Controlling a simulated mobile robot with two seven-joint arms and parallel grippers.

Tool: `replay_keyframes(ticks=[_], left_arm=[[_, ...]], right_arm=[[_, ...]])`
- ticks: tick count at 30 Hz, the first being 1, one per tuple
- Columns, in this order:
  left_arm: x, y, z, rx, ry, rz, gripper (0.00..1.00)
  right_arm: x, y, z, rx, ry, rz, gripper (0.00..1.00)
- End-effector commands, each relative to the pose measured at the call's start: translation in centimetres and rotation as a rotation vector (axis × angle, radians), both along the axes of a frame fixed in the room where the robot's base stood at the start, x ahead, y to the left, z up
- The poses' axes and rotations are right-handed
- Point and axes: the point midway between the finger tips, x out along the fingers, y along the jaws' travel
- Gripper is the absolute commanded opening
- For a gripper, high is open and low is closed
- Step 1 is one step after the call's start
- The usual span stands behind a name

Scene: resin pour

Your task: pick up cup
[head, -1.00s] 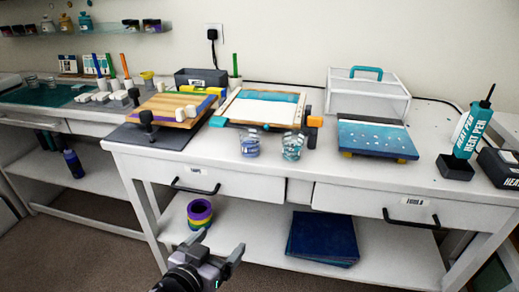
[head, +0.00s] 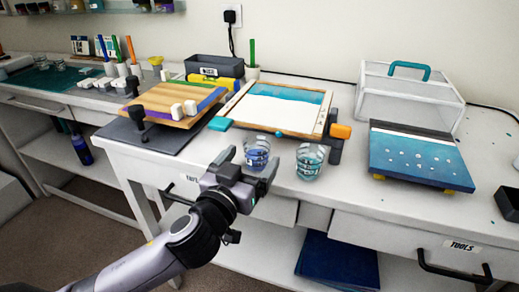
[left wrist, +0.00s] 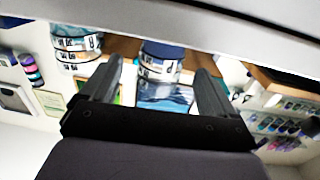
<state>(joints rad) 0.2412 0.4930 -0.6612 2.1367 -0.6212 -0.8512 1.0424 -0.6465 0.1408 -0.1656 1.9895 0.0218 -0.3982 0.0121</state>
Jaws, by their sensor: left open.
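Two clear printed cups stand side by side near the front edge of the white workbench. The left cup (head: 257,150) holds blue liquid and the right cup (head: 310,160) holds teal liquid. My left gripper (head: 250,168) is open and empty, just in front of the blue cup and partly covering its lower part. In the left wrist view, the blue cup (left wrist: 161,62) shows between the spread fingers of the gripper (left wrist: 158,72), beyond them. The teal cup (left wrist: 76,42) is left of the fingers there. My right gripper is out of view.
Behind the cups lies a framed white panel (head: 272,110). A wooden board (head: 165,104) with clamps is to the left, a blue speckled panel (head: 420,158) to the right. The bench front has drawers with black handles (head: 455,272). A clear box (head: 400,95) stands behind.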

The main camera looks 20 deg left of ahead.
Motion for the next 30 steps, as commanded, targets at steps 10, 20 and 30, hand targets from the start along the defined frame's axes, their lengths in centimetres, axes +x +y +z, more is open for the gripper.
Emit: replay_keyframes(ticks=[10, 20, 30], left_arm=[[3.5, -0.2, 0.3, 0.003, -0.001, 0.0, 0.89], [5.8, -0.5, 0.1, -0.001, 0.0, -0.001, 0.89], [5.7, -0.5, 0.1, -0.001, 0.001, -0.001, 0.4]], right_arm=[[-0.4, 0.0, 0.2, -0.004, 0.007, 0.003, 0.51], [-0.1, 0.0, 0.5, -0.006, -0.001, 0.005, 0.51], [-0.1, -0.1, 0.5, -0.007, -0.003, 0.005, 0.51]])
